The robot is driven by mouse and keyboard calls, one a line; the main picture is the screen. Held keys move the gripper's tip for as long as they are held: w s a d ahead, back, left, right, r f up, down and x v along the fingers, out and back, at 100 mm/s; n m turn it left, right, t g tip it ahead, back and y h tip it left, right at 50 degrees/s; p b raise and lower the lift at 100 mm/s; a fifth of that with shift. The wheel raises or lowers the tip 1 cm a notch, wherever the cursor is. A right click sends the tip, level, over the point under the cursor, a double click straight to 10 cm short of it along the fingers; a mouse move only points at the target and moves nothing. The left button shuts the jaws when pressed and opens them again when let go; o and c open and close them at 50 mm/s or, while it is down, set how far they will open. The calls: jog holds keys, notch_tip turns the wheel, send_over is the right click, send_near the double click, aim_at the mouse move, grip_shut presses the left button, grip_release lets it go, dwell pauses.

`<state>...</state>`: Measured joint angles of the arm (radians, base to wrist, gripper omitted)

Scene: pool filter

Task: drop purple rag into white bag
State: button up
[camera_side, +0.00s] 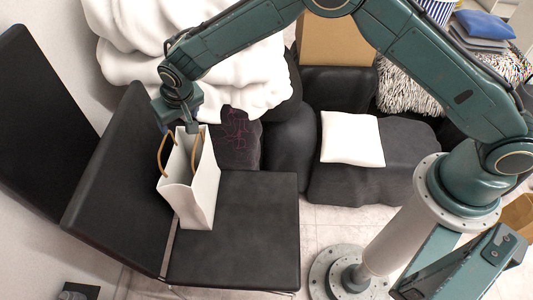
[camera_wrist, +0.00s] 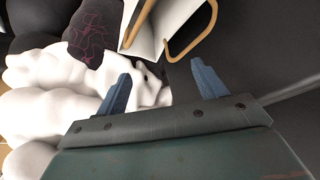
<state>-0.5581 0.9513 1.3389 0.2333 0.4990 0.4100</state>
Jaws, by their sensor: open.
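The white bag (camera_side: 203,190) stands upright on a black chair seat, its tan loop handles raised. In the wrist view, part of the bag (camera_wrist: 172,22) and its handles show at the top. My gripper (camera_side: 189,129) is at the height of the bag's top, at its back edge in the side view. In the wrist view its two blue fingers (camera_wrist: 162,84) are apart with nothing held between them. I see no purple rag in either view. Most of the bag's inside is hidden.
The black chair's seat (camera_side: 235,240) has free room right of the bag; its backrest (camera_side: 125,180) rises at left. A dark item with pink lines (camera_side: 238,140) lies behind the bag, beside a white draped heap (camera_side: 235,75). A white cushion (camera_side: 352,139) lies on dark seating.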

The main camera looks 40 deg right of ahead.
jog(key=v, duration=1.3)
jog(key=shift+r, duration=0.2)
jog(key=shift+s+d, duration=0.1)
jog(key=s+d+r, duration=0.7)
jog(key=d+r, duration=0.1)
jog(key=d, duration=0.2)
jog(key=s+d+r, duration=0.6)
jog(key=d+r, duration=0.1)
jog(key=d, duration=0.3)
jog(key=s+d, duration=0.4)
jog(key=s, duration=0.6)
jog(key=s+d+f+t, duration=0.1)
jog(key=s+d, duration=0.3)
jog(key=s, duration=0.6)
jog(key=shift+s+d, duration=0.35)
jog(key=shift+d, duration=0.05)
